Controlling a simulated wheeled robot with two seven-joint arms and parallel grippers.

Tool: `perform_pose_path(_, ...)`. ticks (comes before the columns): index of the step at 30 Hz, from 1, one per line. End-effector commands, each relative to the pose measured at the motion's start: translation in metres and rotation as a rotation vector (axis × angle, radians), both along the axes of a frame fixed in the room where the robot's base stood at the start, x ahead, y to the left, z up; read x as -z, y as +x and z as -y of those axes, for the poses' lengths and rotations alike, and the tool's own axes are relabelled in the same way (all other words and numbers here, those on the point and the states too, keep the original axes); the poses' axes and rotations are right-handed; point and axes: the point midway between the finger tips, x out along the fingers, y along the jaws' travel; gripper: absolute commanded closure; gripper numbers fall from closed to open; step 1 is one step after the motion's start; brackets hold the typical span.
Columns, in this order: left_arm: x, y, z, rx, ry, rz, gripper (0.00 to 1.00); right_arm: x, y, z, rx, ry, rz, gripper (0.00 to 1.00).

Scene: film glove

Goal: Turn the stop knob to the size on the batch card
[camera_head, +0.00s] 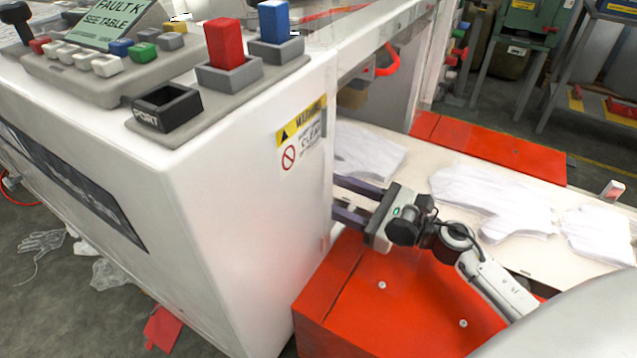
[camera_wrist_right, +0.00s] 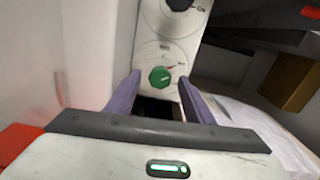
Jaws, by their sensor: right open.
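A round green knob (camera_wrist_right: 160,77) sits on a white panel (camera_wrist_right: 172,50) with a marked dial, small red marking and lettering too small to read. A dark round knob (camera_wrist_right: 180,3) is above it, cut by the picture edge. My right gripper (camera_head: 338,198) reaches past the edge of the white machine housing, its purple fingers partly hidden there. In the wrist view the right gripper (camera_wrist_right: 160,82) is open, with the green knob showing between its fingertips; I see no contact. The stop knob is hidden in the head view. I cannot make out a batch card. My left gripper is not in view.
The white machine housing (camera_head: 240,200) stands left of my right gripper, with a warning label on it. White gloves (camera_head: 490,200) lie on the pale belt. Red covers (camera_head: 400,300) lie below. Buttons, coloured blocks and a fault sign (camera_head: 112,22) are on top.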

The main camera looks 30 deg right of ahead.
Motion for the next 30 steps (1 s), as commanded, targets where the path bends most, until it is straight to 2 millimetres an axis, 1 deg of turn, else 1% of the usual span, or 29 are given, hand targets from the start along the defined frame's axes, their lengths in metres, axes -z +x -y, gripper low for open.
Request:
perform_pose_path(1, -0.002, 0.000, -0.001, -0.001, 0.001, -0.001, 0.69, -0.003, 0.007, -0.004, 0.000, 0.000, 0.002, 0.52)
perform_pose_path(3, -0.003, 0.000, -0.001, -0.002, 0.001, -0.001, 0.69, -0.002, 0.015, -0.008, 0.001, 0.002, 0.001, 0.52)
perform_pose_path(6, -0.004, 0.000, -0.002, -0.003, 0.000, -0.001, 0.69, -0.001, 0.022, -0.012, 0.001, 0.002, 0.000, 0.52)
perform_pose_path(9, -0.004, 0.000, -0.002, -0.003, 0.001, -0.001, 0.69, 0.000, 0.025, -0.015, 0.001, 0.001, 0.000, 0.52)
perform_pose_path(16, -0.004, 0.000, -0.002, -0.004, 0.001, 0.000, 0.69, 0.000, 0.025, -0.015, 0.001, 0.001, 0.000, 0.52)
perform_pose_path(17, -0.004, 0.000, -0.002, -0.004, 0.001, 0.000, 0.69, 0.000, 0.025, -0.015, 0.001, 0.001, 0.000, 0.54)
perform_pose_path(18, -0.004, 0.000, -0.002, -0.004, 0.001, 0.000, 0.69, 0.000, 0.025, -0.015, 0.001, 0.001, 0.000, 0.61)
perform_pose_path(24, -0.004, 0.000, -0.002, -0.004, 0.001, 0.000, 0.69, 0.000, 0.025, -0.015, 0.000, 0.001, -0.001, 0.94)
perform_pose_path(30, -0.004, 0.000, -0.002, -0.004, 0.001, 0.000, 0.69, 0.000, 0.025, -0.015, 0.000, 0.010, -0.006, 0.94)
